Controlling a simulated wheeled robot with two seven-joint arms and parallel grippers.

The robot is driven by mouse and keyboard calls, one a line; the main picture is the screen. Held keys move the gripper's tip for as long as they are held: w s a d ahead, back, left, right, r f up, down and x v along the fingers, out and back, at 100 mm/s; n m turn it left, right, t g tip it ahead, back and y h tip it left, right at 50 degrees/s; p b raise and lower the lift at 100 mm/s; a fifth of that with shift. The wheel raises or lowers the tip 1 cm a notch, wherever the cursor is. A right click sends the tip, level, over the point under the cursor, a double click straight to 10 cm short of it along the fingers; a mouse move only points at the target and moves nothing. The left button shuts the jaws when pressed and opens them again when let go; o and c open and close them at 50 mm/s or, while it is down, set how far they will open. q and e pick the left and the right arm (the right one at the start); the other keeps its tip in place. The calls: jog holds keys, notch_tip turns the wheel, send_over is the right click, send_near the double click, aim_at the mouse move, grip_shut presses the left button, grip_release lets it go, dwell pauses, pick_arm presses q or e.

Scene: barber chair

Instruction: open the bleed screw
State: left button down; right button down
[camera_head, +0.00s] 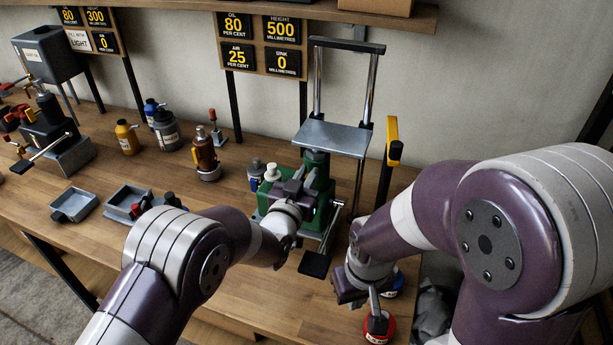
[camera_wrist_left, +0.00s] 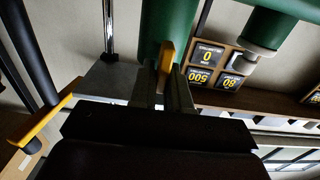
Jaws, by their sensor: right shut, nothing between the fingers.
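A green hydraulic unit (camera_head: 322,204) with a grey top plate (camera_head: 331,138) stands on the bench. My left gripper (camera_head: 298,178) is at its front, pointing away from me. In the left wrist view a yellow tab (camera_wrist_left: 167,54), perhaps the bleed screw's handle, stands in line with the gap between my left fingers (camera_wrist_left: 166,88), in front of a green cylinder (camera_wrist_left: 168,18). Whether the fingers touch it I cannot tell. In the head view my left gripper hides this spot. My right gripper (camera_head: 375,305) is shut and empty, pointing down over a red round object (camera_head: 379,329).
A black pedal (camera_head: 314,264) and a yellow-topped black lever (camera_head: 392,140) are near the unit. Signs (camera_head: 260,45) hang behind. The front left bench is clear.

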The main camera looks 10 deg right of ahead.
pick_arm(q)
jog(key=shift+f+n+b, duration=0.2)
jog(key=shift+n+b, duration=0.2)
jog(key=shift+b, duration=0.3)
jog(key=n+b, duration=0.2)
jog(key=b, duration=0.1)
jog(key=n+b, duration=0.3)
jog(key=a+n+b, duration=0.1)
jog(key=n+b, duration=0.2)
jog(key=b, duration=0.1)
jog(key=shift+w+f, duration=0.35)
pick_arm(e)
notch_tip(320, 180, down, 11)
jog(key=shift+f, duration=0.15)
pick_arm(q)
jog(key=shift+a+n+b, duration=0.1)
jog(key=shift+n+b, duration=1.25)
jog(key=shift+n, duration=0.55)
pick_arm(e)
jog(key=shift+f, duration=1.45)
pick_arm(q)
jog(key=c, duration=1.2)
grip_release()
jog(key=shift+w, duration=0.1)
pick_arm(e)
jog(key=shift+f, duration=0.15)
